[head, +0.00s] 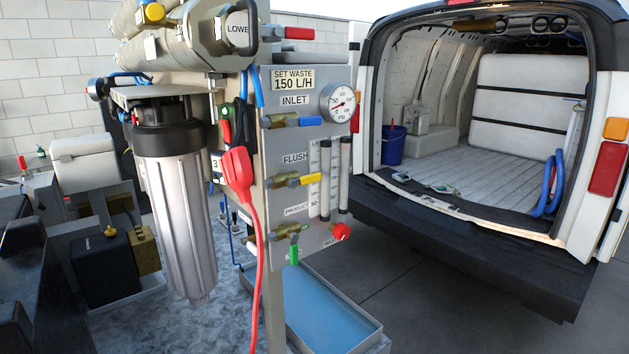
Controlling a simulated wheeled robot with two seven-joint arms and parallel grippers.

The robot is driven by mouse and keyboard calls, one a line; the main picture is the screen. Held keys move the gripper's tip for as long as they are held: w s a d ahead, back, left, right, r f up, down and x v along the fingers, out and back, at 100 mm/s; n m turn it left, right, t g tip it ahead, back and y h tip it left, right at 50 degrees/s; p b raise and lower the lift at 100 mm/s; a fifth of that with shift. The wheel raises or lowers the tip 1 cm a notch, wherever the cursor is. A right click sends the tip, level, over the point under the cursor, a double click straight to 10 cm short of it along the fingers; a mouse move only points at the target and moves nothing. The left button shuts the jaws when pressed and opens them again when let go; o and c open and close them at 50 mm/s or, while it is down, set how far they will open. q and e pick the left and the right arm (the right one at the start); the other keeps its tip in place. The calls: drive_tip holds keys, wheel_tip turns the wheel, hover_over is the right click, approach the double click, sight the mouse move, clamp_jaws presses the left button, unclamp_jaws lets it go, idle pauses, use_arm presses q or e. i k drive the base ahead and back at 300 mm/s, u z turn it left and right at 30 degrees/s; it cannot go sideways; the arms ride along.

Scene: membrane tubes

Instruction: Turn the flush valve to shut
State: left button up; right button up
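The flush valve (283,182) is a brass valve on the grey panel (335,75), just under the "FLUSH" label (296,158). Its yellow lever (310,179) points to the right, roughly in line with the brass body. Nothing touches the lever. Above it is the inlet valve with a blue lever (310,122), also pointing right. Below it is the product valve with a green lever (294,254) pointing down. Neither of my grippers shows in the head view.
Flow tubes (325,180) stand right of the yellow lever, with a red knob (341,231) below. A red plug (238,167) and cable hang left of the valve. A filter housing (178,210) stands further left. A blue-bottomed tray (335,310) lies below; an open van (480,130) is right.

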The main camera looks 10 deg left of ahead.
sight(292, 183)
drive_tip(key=k, duration=0.5)
drive_tip(key=z, duration=1.65)
drive_tip(key=i, duration=0.95)
drive_tip(key=u, duration=2.1)
